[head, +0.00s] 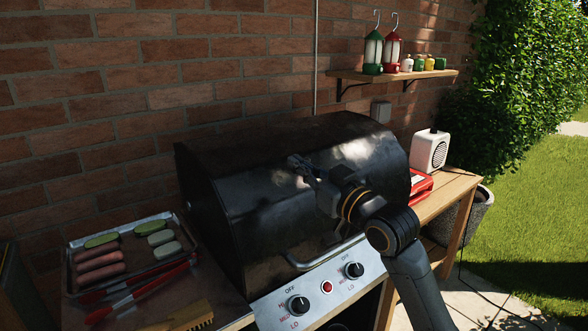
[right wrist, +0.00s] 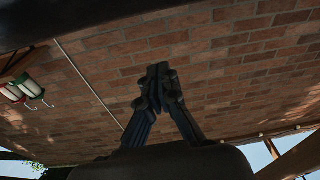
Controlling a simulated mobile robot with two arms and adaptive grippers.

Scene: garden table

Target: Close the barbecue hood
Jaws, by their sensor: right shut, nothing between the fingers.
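The black barbecue hood (head: 270,220) is down over the grill in the head view, its front lower edge just above the control panel (head: 322,285). Its curved metal handle (head: 315,258) is at the front, partly behind my right arm. My right gripper (head: 295,161) is over the upper part of the hood, well above the handle; I cannot tell if it touches the hood. In the right wrist view my right gripper (right wrist: 158,72) is shut with nothing in it, against the brick wall behind. My left gripper is not in view.
A tray (head: 180,228) with sausages and sliced vegetables lies left of the barbecue, with red tongs (head: 140,290) and a brush (head: 180,316) in front. A white speaker (head: 430,151) and red items (head: 421,185) are at right. A wall shelf (head: 395,75) holds lanterns.

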